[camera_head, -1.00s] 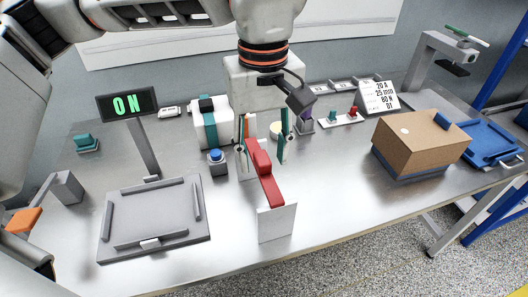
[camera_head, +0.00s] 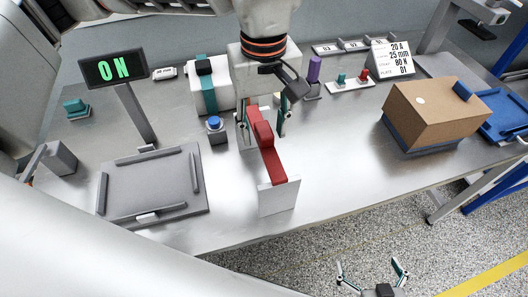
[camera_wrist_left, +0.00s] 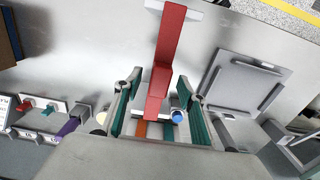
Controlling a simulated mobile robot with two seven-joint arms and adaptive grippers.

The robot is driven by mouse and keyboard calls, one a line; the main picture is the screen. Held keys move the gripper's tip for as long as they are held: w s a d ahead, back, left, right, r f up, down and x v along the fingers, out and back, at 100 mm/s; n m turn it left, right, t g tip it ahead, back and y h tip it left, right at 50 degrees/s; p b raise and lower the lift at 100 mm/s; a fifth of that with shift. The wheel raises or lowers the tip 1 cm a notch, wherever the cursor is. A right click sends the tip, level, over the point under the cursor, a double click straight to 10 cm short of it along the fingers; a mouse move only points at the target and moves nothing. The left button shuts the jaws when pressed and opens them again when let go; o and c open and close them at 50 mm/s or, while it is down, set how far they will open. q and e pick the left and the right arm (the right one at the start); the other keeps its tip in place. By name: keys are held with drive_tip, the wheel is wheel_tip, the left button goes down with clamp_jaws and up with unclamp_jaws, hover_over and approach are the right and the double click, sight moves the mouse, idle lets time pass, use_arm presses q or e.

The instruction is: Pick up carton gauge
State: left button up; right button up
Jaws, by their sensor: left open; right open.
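I take the carton gauge to be the red bar with a raised red grip block (camera_head: 264,135), lying across white upright supports (camera_head: 279,197) on the bench. My left gripper (camera_head: 262,132) points down over it, open, with its teal fingers on either side of the bar near the block. In the left wrist view the red gauge (camera_wrist_left: 160,85) runs between the open fingers (camera_wrist_left: 157,90); I see no clear contact. My right gripper (camera_head: 373,274) is open and empty at the bottom, over the floor. A brown carton (camera_head: 436,115) sits at the right.
A grey fixture plate (camera_head: 150,186) and an ON display (camera_head: 113,70) stand to the left. A blue button (camera_head: 214,124) and a white-teal device (camera_head: 207,85) are close to my left gripper. A blue tray (camera_head: 503,112) lies at the right.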

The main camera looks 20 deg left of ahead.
use_arm(q)
drive_tip(key=shift+f, duration=0.3)
clamp_jaws()
drive_tip(key=shift+r, duration=0.1)
